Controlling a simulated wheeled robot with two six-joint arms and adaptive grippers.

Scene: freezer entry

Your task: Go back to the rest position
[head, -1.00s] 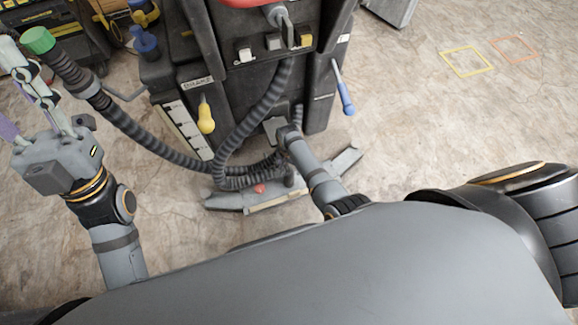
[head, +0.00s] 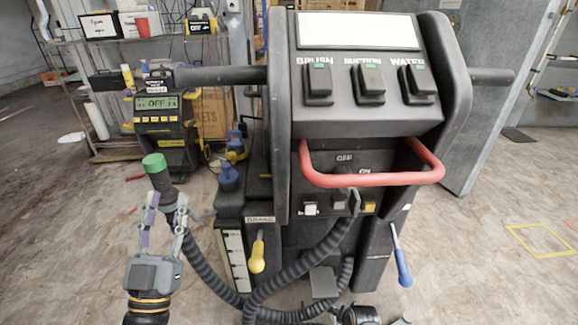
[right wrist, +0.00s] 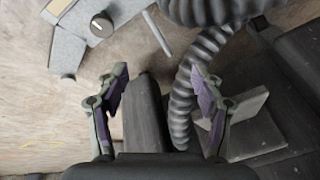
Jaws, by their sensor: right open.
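My left gripper (head: 166,202) is in the lower left of the head view, pointing up, its two fingers apart. The grey ribbed hose (head: 200,272) with a green-capped end (head: 154,163) lines up with the gap between the fingers. I cannot tell whether it passes between or behind them. My right gripper (right wrist: 160,82) is open in the right wrist view. A dark post (right wrist: 143,112) and the ribbed hose (right wrist: 182,105) show beyond its fingers, apparently not gripped. In the head view only a part of my right arm shows at the bottom edge.
A black cleaning machine (head: 360,115) with a red bar handle (head: 372,180) stands directly ahead. Yellow (head: 257,252) and blue (head: 401,262) levers flank its lower front. A shelf (head: 120,90) stands back left. Floor right of the machine is clear, with a yellow square outline (head: 540,241).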

